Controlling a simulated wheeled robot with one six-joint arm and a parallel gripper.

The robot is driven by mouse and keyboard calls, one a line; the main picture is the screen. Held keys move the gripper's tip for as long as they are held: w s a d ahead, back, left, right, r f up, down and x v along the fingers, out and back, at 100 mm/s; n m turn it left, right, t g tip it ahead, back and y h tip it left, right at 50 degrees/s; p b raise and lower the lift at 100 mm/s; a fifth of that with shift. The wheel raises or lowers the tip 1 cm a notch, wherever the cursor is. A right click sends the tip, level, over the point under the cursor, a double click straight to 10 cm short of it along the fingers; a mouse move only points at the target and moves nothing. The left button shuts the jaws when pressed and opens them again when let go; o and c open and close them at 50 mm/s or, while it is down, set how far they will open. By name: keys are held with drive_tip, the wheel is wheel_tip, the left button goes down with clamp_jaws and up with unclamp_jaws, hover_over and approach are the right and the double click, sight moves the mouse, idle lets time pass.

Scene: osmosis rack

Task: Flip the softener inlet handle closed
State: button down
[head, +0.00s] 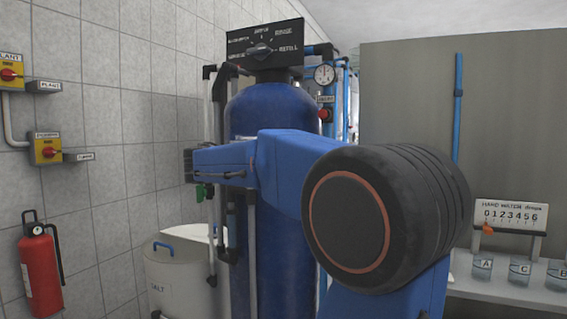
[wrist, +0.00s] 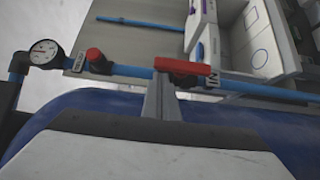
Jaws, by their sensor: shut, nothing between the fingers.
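In the wrist view, a red lever handle (wrist: 183,67) sits on a blue pipe (wrist: 130,70), lying roughly along it. A small tag reading "IN" (wrist: 213,79) is at its right end. My gripper (wrist: 160,90) is shut and empty. Its fingertips reach up to the left part of the handle; I cannot tell whether they touch it. In the head view, my blue arm crosses in front of the blue softener tank (head: 270,105), and the inlet handle cannot be made out there.
A pressure gauge (wrist: 45,52) and a red knob (wrist: 95,55) sit left along the same pipe in the wrist view. In the head view, a control head (head: 264,48) tops the tank. A salt bin (head: 178,280) and a fire extinguisher (head: 40,270) stand left.

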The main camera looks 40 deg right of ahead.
drive_tip(key=shift+x, duration=1.15)
